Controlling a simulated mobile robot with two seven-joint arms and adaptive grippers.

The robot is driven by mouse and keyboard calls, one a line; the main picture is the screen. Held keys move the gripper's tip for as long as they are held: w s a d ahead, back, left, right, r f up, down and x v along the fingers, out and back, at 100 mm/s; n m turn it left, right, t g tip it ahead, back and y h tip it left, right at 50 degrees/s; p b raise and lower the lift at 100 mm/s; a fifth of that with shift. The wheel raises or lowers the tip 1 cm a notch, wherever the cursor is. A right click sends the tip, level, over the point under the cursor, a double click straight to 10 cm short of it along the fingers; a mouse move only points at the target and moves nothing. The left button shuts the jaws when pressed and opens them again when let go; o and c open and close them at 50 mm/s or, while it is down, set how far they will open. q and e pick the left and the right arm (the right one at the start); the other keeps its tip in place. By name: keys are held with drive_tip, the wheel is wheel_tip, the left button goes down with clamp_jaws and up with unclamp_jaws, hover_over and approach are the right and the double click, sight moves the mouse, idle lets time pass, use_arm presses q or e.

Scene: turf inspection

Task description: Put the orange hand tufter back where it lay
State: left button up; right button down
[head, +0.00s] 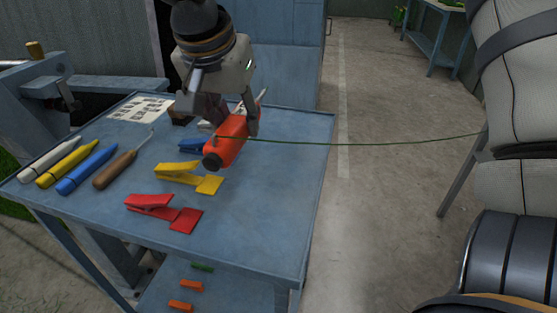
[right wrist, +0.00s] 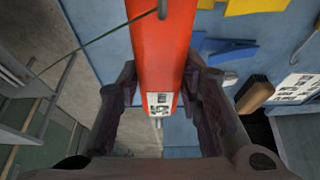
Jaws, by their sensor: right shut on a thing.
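The orange hand tufter (head: 229,143) is held over the blue table (head: 285,190), near its right side. It is tilted, with its dark end toward the front left. A thin green yarn (head: 370,144) runs from it to the right. My right gripper (head: 234,118) is shut on its body. In the right wrist view the tufter (right wrist: 163,45) lies between the two fingers of my gripper (right wrist: 160,82), and a printed label shows on it. I cannot tell the exact height above the table. My left gripper is not in view.
White, yellow and blue handled tools and a wooden-handled tool (head: 115,169) lie at the table's left. Blue, yellow (head: 190,176) and red clips (head: 165,212) lie near the tufter. A printed sheet (head: 140,108) lies at the back. The table's right strip is clear.

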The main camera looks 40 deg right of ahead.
drive_tip(key=s+d+f, duration=0.1)
drive_tip(key=d+f, duration=0.1)
drive_tip(key=s+d+f, duration=0.1)
drive_tip(key=d+f, duration=0.3)
drive_tip(key=shift+s+f, duration=0.4)
drive_tip(key=shift+w+f, duration=0.1)
drive_tip(key=shift+f, duration=1.3)
drive_tip(key=shift+f, duration=0.1)
drive_tip(key=c, duration=1.1)
unclamp_jaws()
drive_tip(key=v, duration=1.2)
